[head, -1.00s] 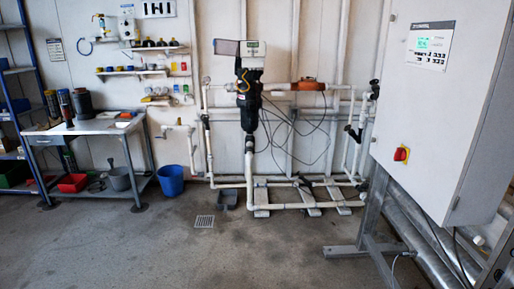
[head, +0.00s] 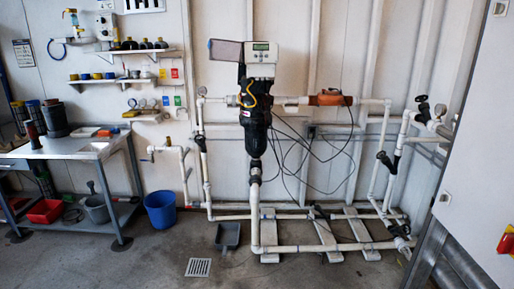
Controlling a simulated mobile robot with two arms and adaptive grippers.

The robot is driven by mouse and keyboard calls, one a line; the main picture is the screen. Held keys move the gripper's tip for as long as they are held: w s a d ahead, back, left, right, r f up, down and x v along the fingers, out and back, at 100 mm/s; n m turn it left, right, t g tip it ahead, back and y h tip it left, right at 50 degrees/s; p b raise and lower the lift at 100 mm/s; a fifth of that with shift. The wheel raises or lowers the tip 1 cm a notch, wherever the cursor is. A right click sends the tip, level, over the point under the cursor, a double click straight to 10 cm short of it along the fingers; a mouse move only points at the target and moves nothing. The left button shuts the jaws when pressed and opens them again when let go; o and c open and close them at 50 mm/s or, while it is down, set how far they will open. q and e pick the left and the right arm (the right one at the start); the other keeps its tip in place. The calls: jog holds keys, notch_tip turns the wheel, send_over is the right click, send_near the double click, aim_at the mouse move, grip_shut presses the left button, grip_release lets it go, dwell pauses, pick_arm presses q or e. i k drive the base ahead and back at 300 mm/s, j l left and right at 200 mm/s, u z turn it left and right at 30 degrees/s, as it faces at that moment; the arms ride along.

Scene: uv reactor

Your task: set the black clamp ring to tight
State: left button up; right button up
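The UV reactor rig stands against the back wall in the middle of the head view. A black unit (head: 254,120) hangs on its white pipes under a grey control box (head: 261,58). A dark band, which may be the black clamp ring (head: 254,163), shows near the lower end of the black unit. It is too small to tell whether it is tight or loose. Neither of my grippers is in view.
A workbench (head: 85,149) stands at left with a blue bucket (head: 161,209) beside it. A grey cabinet (head: 480,150) fills the right edge. A floor drain (head: 198,267) lies in front of the rig. Pipe supports (head: 334,240) rest on the floor.

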aim_at(248, 123)
jog(key=i+u, duration=0.25)
jog(key=i, duration=0.6)
jog(key=i+l+u, duration=0.25)
jog(key=i, duration=0.55)
